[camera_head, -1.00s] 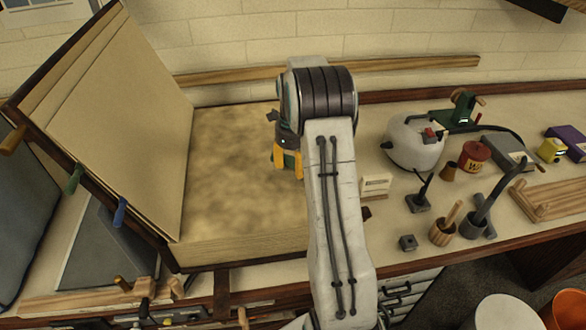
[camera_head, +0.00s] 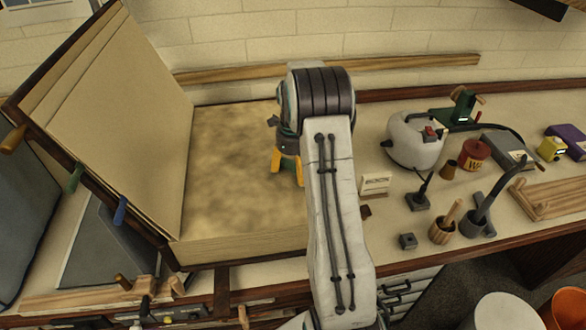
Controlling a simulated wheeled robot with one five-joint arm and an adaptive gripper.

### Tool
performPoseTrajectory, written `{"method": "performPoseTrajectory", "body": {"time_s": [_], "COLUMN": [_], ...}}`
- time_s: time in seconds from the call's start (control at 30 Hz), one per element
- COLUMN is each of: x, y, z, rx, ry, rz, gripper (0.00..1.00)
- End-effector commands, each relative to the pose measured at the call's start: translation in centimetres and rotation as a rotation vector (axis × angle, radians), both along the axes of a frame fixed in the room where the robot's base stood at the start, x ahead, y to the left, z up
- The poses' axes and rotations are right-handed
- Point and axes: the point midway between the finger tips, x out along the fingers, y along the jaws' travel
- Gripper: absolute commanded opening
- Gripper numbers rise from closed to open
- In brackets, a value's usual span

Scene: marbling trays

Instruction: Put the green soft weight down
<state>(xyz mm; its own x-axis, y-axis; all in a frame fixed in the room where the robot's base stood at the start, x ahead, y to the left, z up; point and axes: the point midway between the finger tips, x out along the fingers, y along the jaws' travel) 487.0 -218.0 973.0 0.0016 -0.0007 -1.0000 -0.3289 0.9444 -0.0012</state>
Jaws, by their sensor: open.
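My gripper (camera_head: 287,168) has yellow fingers, spread open and pointing down. It is over the right part of the mottled tan surface of a large open book-like block (camera_head: 235,160), partly behind my own arm. A little green shows around the base of the fingers. I cannot tell whether that is the green soft weight or part of the gripper. The weight is not clearly seen; the fingers and arm hide the spot under them.
The block's raised boards (camera_head: 115,110) lean at the left. Right of my arm stand a small white card holder (camera_head: 375,184), a white pot-like device (camera_head: 412,142), a red tin (camera_head: 475,154), a wooden mortar (camera_head: 443,232) and a small dark cube (camera_head: 408,241). Bare bench lies between some of them.

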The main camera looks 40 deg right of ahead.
Motion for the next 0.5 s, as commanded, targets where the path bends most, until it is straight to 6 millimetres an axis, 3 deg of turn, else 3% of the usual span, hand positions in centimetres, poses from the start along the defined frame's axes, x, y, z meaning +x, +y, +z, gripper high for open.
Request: {"method": "performPoseTrajectory", "body": {"time_s": [0.3,0.5], "x": [0.1,0.1], "y": [0.0,0.0], "z": [0.7,3.5], "rx": [-0.001,-0.002], "ry": [-0.003,-0.005], "rz": [0.0,0.0], "gripper": [0.72,0.72]}}
